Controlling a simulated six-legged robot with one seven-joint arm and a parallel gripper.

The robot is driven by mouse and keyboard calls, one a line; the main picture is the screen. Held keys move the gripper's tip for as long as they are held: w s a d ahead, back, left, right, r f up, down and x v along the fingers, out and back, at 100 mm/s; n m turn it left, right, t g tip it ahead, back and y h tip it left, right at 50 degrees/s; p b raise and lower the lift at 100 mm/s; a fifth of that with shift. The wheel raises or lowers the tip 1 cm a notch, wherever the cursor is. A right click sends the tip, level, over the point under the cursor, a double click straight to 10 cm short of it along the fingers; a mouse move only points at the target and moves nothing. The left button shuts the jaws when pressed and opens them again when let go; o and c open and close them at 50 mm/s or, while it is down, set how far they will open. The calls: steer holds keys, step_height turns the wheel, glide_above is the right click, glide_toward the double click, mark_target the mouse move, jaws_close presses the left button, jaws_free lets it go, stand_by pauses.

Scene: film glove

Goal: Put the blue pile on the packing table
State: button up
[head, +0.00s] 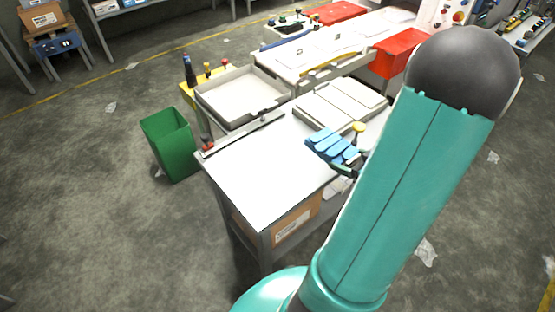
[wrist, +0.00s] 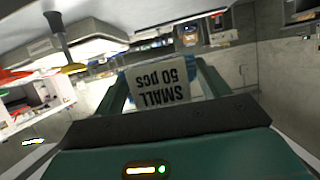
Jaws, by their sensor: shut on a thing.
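The blue pile (head: 330,146) is a stack of blue gloves, seen in the head view at the right end of the white packing table (head: 258,172). My gripper (head: 345,168) is shut on it, mostly hidden behind my arm. In the wrist view the pile (wrist: 162,86) sits between the two green fingers, its pale band reading "SMALL 50 pcs" upside down, with blue edges showing. My gripper (wrist: 165,88) looks tilted there. I cannot tell how high the pile is above the table.
The near part of the tabletop is bare. A grey tray (head: 203,100) and a pale panelled unit (head: 318,112) stand behind it. A green bin (head: 170,143) is on the floor at left. A red box (head: 398,52) is farther back.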

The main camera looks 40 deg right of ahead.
steer(key=shift+w+f, duration=0.1)
steer(key=shift+f, duration=0.1)
steer(key=a+x, duration=0.2)
steer(key=x, duration=0.8)
glide_above(306, 170)
steer(key=f, duration=0.5)
steer(key=shift+s+f, duration=0.1)
steer(key=shift+s, duration=0.25)
steer(key=shift+w+f, duration=0.2)
steer(key=shift+f, duration=0.05)
steer(key=shift+w+f, duration=0.15)
steer(key=shift+f, duration=1.5)
steer(key=shift+f, duration=0.15)
steer(key=o, duration=1.1)
steer(key=shift+c, duration=0.2)
